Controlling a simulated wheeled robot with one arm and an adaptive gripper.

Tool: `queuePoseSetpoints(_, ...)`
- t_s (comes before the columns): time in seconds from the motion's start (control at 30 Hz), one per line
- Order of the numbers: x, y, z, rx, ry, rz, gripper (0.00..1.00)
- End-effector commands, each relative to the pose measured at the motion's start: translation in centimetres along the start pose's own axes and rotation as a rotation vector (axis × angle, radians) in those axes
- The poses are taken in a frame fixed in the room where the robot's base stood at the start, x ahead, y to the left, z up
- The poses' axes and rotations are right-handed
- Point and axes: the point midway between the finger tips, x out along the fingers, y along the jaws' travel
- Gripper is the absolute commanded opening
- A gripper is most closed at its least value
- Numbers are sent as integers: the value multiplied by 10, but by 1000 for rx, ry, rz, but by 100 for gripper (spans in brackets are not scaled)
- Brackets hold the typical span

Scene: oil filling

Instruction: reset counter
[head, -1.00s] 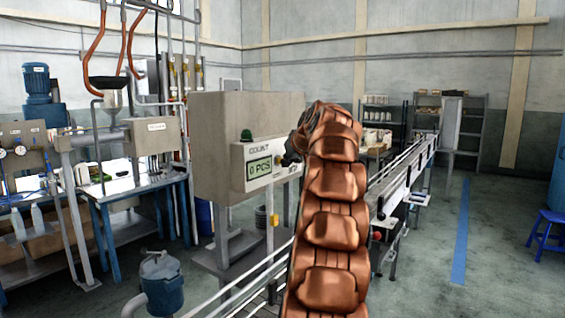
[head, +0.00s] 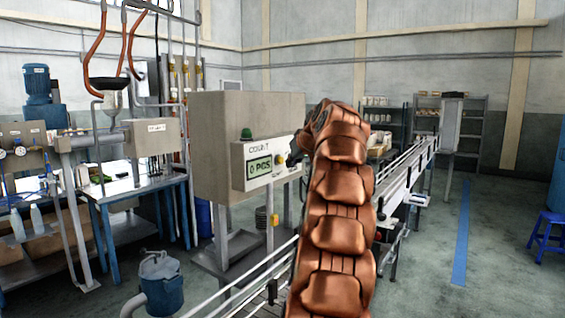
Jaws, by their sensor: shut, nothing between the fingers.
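The counter is a grey box (head: 225,135) on a stand left of my arm. Its light front panel (head: 286,148) is marked COUNT. The panel's green display (head: 259,167) reads 0 PCS. A round yellowish button (head: 281,160) shows to the right of the display. A green dome (head: 246,133) sits on top of the panel. My copper-coloured arm rises just right of the panel and hides what is behind it. My gripper is hidden behind the arm's upper end, so I cannot see its fingers.
A conveyor (head: 405,175) with rails runs from the lower left to the back right, partly behind my arm. A blue can (head: 160,285) stands at the lower left. A blue stool (head: 549,230) is at the right.

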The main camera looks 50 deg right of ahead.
Motion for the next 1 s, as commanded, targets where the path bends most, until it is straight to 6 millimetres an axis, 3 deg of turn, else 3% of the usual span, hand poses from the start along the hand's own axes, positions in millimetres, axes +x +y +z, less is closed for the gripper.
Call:
queuePoseSetpoints(0.7, -33, 25, 25, 2, 1, 1, 0)
queuePoseSetpoints(1.0, -35, 26, 25, 1, 1, 0, 0)
